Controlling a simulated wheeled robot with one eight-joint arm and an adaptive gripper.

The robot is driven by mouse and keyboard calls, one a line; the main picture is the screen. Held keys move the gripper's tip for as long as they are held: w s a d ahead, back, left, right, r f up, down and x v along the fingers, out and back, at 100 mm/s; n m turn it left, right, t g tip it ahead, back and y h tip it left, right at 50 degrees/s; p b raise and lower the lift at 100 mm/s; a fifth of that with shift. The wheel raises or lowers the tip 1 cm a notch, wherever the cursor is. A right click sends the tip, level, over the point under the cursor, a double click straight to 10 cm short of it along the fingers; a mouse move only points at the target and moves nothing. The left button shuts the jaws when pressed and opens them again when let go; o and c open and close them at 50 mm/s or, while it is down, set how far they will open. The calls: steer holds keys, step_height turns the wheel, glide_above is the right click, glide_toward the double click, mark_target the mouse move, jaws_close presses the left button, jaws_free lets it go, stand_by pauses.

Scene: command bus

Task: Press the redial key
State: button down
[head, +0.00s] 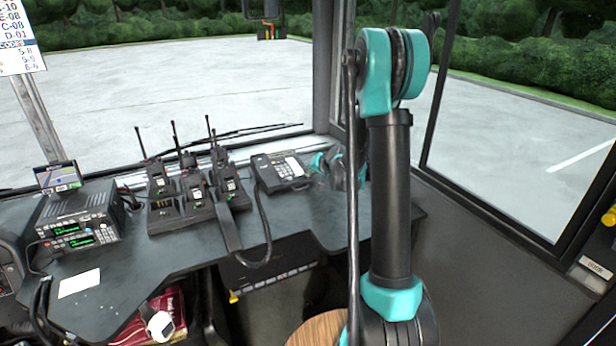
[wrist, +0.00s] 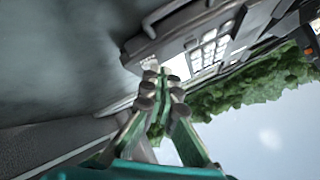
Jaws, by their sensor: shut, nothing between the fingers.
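A black desk phone (head: 280,172) with a keypad and a pale label panel sits on the dark counter, right of the radios. In the wrist view the phone (wrist: 190,42) fills the top middle, seen tilted, with its keys and pale panel facing the camera. No key's wording is legible, so I cannot tell which one is redial. My gripper (head: 319,163) is just right of the phone in the head view. In the wrist view my gripper (wrist: 163,76) is shut and empty, its tips by the phone's near edge. I cannot tell whether they touch it.
Several handheld radios (head: 190,188) with upright antennas stand in chargers left of the phone. A black cord (head: 266,225) hangs over the counter's front edge. A radio unit with a small screen (head: 80,220) and a white card (head: 79,283) are farther left. The windscreen is behind.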

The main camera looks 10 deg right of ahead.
mark_target(310, 180)
steer(key=shift+r, duration=0.15)
steer(key=shift+s+r, duration=0.15)
steer(key=shift+r, duration=0.6)
steer(key=shift+r, duration=0.1)
steer(key=shift+s+d+r, duration=0.1)
steer(key=shift+s+r, duration=0.05)
steer(key=shift+r, duration=1.05)
steer(key=shift+s+d+r, duration=0.1)
steer(key=shift+s+r, duration=0.05)
steer(key=shift+r, duration=1.05)
steer(key=s+f+n+g, duration=0.1)
steer(key=s, duration=0.6)
steer(key=s+f+g+h, duration=0.1)
steer(key=s, duration=0.5)
steer(key=s+f+n+g, duration=0.1)
steer(key=s, duration=0.6)
steer(key=shift+s+n+h, duration=0.3)
steer(key=s+d+f+g+h, duration=0.1)
steer(key=s+d+f, duration=0.1)
steer(key=s, duration=0.8)
steer(key=s+d+f+n+g+h, duration=0.1)
steer(key=s+f, duration=0.3)
steer(key=s, duration=0.6)
steer(key=shift+d+f+n+g+h, duration=0.3)
steer(key=shift+d+f+g, duration=0.05)
steer(key=shift+d+g, duration=0.1)
